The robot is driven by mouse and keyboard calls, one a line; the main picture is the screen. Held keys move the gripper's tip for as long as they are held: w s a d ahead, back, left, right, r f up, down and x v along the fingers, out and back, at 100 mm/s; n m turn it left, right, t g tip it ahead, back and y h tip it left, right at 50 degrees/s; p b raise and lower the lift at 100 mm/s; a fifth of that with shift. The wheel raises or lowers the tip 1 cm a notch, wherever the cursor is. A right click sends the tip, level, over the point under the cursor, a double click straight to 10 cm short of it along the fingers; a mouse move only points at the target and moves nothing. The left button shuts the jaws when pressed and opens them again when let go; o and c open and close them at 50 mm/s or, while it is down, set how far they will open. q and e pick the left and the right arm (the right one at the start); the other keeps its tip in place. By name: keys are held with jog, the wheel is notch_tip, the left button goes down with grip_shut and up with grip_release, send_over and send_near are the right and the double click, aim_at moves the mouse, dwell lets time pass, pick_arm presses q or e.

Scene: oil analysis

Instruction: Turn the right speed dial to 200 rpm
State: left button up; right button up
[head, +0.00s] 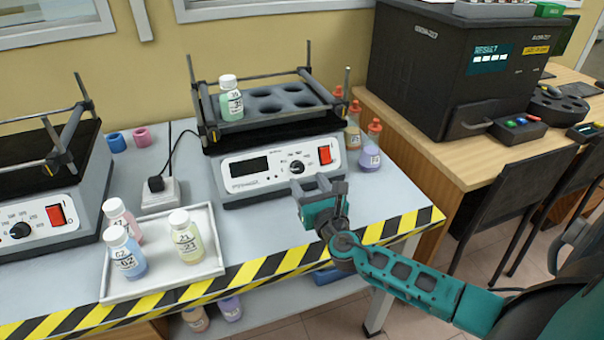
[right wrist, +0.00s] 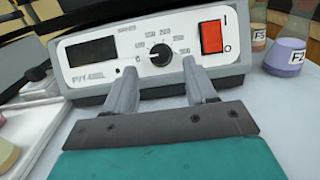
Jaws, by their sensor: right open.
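The right shaker (head: 262,172) stands on the bench with a dark blank display (head: 249,167), a black speed dial (head: 297,167) and a red switch (head: 325,155). The dial also shows in the right wrist view (right wrist: 160,54), with printed numbers around it. I cannot tell exactly where its pointer stands. My right gripper (head: 318,190) is in front of the panel, just below the dial. In the right wrist view its two fingers (right wrist: 157,82) are apart and empty, reaching toward the dial without visibly gripping it. My left gripper is not in view.
A bottle (head: 231,98) stands in the rack on the shaker. A white tray (head: 203,272) with three bottles lies left, beside a power socket (head: 161,195). Another shaker (head: 55,205) is at far left. Orange-capped bottles (head: 370,148) stand close right of the right shaker.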

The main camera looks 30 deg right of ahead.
aim_at(300, 169)
jog(key=shift+x, duration=2.35)
jog(key=shift+c, duration=0.5)
jog(key=c, duration=0.9)
